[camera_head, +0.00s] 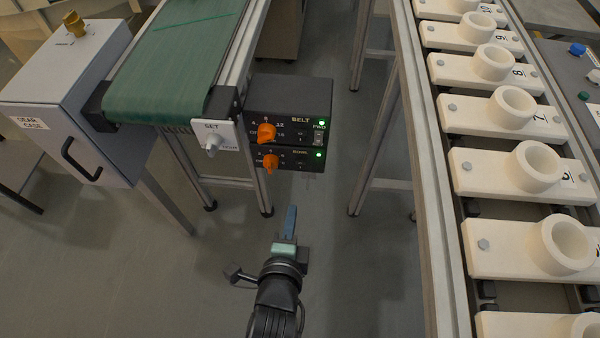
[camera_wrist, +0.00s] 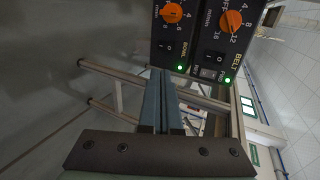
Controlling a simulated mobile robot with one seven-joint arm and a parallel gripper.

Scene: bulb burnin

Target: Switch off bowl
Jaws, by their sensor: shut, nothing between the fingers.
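My gripper (camera_head: 291,208) is shut and empty, in front of and below the boxes in the head view. Its blue fingers (camera_wrist: 160,72) point toward the bowl box's lamp end, and a gap seems to remain.
The belt box (camera_head: 290,98) sits directly above, with its own orange knob (camera_head: 266,132) and lit lamp (camera_head: 322,124). A rack of white sockets (camera_head: 510,170) is right.

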